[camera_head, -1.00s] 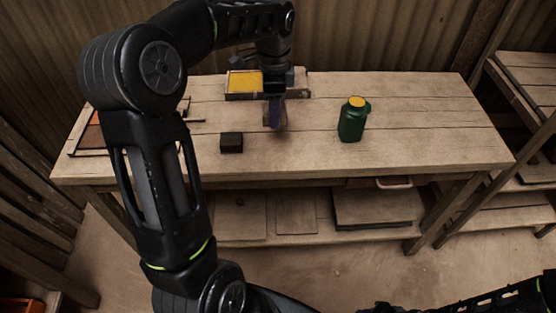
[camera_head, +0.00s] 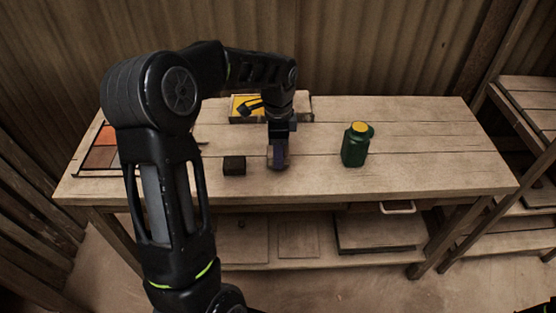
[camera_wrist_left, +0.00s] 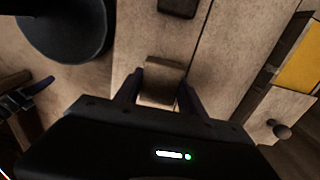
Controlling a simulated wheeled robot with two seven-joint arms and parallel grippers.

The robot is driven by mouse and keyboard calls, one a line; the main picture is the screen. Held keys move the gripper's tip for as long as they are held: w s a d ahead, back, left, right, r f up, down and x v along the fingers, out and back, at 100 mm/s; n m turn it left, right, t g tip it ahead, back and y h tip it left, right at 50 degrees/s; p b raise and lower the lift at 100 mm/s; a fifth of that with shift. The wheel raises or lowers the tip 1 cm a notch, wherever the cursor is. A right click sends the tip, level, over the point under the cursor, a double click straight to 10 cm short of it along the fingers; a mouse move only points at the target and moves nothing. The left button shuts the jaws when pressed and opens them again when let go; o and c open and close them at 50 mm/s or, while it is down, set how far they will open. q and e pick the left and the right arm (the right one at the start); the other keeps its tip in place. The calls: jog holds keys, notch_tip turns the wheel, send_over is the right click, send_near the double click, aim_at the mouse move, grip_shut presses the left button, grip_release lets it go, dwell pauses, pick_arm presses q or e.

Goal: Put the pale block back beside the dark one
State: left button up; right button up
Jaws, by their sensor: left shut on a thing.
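My left gripper (camera_head: 278,161) is shut on the pale block (camera_wrist_left: 163,82), which sits between its two fingers in the left wrist view. In the head view the fingers largely hide the pale block, and I cannot tell whether it touches the table. The dark block (camera_head: 234,165) lies on the workbench (camera_head: 430,150), just left of the gripper with a small gap. The dark block also shows at the top edge of the left wrist view (camera_wrist_left: 178,6).
A green bottle with a yellow cap (camera_head: 355,145) stands to the right of the gripper. A wooden tray with yellow contents (camera_head: 304,109) is behind it. A framed panel of reddish tiles (camera_head: 99,158) lies at the left end. The right part of the bench is clear.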

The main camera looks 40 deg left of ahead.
pick_arm(q)
jog(key=shift+f, duration=1.85)
jog(key=shift+f, duration=0.1)
jog(key=o, duration=1.4)
jog(key=shift+c, duration=0.2)
notch_tip(320, 180, up, 12)
jog(key=shift+r, duration=0.1)
